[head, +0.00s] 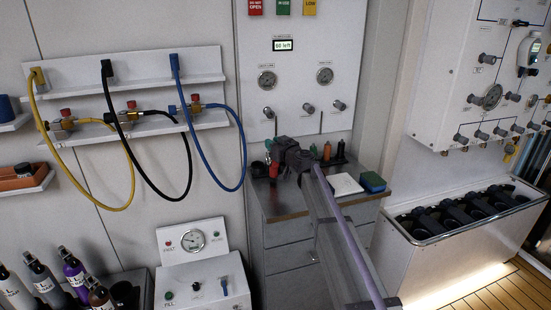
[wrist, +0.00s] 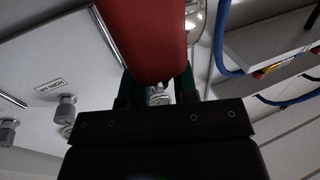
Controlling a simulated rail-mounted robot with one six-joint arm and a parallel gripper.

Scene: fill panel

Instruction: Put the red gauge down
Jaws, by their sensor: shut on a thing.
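The red gauge (head: 274,171) shows in the head view as a small red body at the end of my arm, over the left part of the grey cabinet's worktop (head: 285,206). In the wrist view the red gauge (wrist: 148,38) fills the top middle, with a pale round part beside it. My gripper (head: 272,158) is shut on it, and its dark green fingers (wrist: 157,88) stand on both sides of the red body. I cannot tell whether the gauge touches the worktop. My wrist hides part of the gauge in the head view.
A black cup (head: 259,169) stands at the worktop's left. A white pad (head: 345,186), a blue-green sponge (head: 373,182) and an orange bottle (head: 327,151) are to the right. The fill panel (head: 297,75) rises behind. Yellow, black and blue hoses (head: 243,150) hang at left.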

